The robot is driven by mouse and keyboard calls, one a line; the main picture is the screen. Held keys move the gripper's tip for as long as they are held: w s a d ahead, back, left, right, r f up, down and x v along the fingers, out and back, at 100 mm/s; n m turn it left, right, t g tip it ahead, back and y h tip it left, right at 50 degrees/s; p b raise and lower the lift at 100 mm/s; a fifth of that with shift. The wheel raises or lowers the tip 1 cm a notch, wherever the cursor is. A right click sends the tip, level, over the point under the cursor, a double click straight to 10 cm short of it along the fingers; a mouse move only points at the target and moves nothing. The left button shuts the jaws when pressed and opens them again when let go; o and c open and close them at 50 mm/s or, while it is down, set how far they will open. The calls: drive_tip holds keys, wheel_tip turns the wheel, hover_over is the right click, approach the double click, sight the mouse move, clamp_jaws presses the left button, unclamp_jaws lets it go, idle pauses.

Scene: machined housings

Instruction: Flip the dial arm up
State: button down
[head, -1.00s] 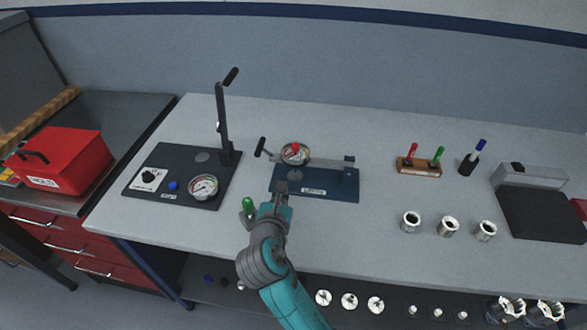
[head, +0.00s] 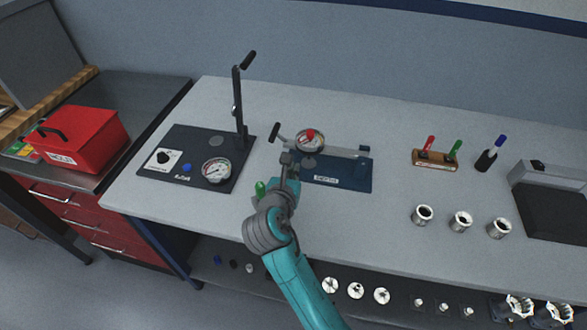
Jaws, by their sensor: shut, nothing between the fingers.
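The dial arm fixture is a dark blue plate (head: 345,182) on the bench in the middle of the head view. A grey bar (head: 340,151) lies across it, roughly level, with a round dial gauge (head: 302,143) bearing a red mark and a black-handled lever (head: 275,132) at its left end. My gripper (head: 289,160) is shut and empty at the front left of the plate, close below the dial. I cannot tell whether it touches the fixture.
A black panel (head: 185,140) with a gauge and an upright lever (head: 238,105) stands to the left. A green-tipped item (head: 260,188) is beside my wrist. Metal housings (head: 461,221), a wooden pen holder (head: 437,159) and a black cup (head: 486,161) are to the right.

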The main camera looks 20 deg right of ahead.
sight(320, 144)
drive_tip(key=x, duration=0.7)
drive_tip(key=shift+w+d+f, duration=0.15)
drive_tip(key=shift+w+d, duration=0.05)
drive_tip(key=shift+w, duration=0.15)
